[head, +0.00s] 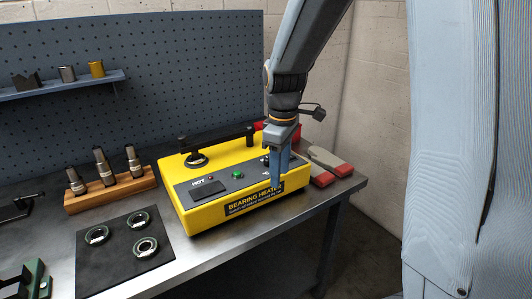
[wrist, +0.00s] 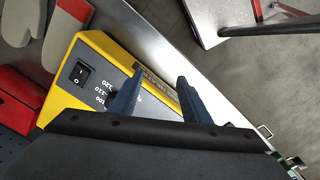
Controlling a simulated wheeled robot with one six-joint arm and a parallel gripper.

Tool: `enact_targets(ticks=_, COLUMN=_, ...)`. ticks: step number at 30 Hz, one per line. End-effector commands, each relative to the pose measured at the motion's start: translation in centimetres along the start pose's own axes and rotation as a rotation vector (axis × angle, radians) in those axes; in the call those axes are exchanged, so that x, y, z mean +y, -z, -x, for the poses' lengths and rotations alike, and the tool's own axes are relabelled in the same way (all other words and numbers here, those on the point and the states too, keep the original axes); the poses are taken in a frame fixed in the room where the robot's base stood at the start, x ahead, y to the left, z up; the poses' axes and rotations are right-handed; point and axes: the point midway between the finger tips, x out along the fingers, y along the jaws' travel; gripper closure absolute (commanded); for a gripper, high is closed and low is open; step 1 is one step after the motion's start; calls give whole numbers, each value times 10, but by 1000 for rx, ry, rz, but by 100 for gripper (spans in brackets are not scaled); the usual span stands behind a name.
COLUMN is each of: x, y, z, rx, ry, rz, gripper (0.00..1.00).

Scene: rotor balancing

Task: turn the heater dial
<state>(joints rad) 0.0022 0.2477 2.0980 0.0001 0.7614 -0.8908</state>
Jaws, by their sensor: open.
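The yellow bearing heater (head: 200,217) sits on the metal bench, with a dark control panel on top. My gripper (head: 280,178) points down over the right end of this panel, its two blue fingers apart. In the wrist view my gripper (wrist: 161,77) is open with nothing seen held between its fingertips. The dial's printed scale (wrist: 103,92), reading 100, 110 and 120, shows beside the left finger. The dial itself is hidden by the fingers, so I cannot tell its setting or whether they touch it. A black rocker switch (wrist: 82,74) is near the scale.
A green button (head: 238,174) is on the panel. Red-and-grey gloves (head: 325,165) lie right of the heater. A wooden block (head: 110,190) with several tools and a dark mat (head: 115,268) with bearing rings are to the left. The bench edge runs close in front.

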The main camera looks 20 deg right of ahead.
Motion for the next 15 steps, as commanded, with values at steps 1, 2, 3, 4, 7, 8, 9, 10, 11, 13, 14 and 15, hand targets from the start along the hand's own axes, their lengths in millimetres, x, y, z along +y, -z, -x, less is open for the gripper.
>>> enact_targets(ticks=1, x=16, y=14, z=10, rx=-2, ry=2, rz=112, gripper=57)
enact_targets(ticks=2, x=24, y=20, z=15, rx=-4, ry=5, rz=185, gripper=57)
enact_targets(ticks=3, x=34, y=29, z=22, rx=-5, ry=9, rz=278, gripper=57)
enact_targets(ticks=4, x=41, y=35, z=27, rx=-7, ry=13, rz=345, gripper=57)
enact_targets(ticks=7, x=61, y=51, z=41, rx=-9, ry=21, rz=538, gripper=57)
enact_targets(ticks=8, x=65, y=55, z=44, rx=-10, ry=24, rz=585, gripper=57)
enact_targets(ticks=9, x=71, y=60, z=48, rx=-10, ry=26, rz=640, gripper=57)
enact_targets(ticks=10, x=74, y=62, z=50, rx=-10, ry=28, rz=676, gripper=57)
enact_targets(ticks=11, x=77, y=64, z=52, rx=-10, ry=30, rz=707, gripper=57)
enact_targets(ticks=13, x=82, y=68, z=56, rx=-10, ry=32, rz=760, gripper=57)
enact_targets(ticks=14, x=83, y=69, z=56, rx=-10, ry=33, rz=775, gripper=57)
enact_targets(ticks=15, x=84, y=70, z=56, rx=-10, ry=35, rz=790, gripper=57)
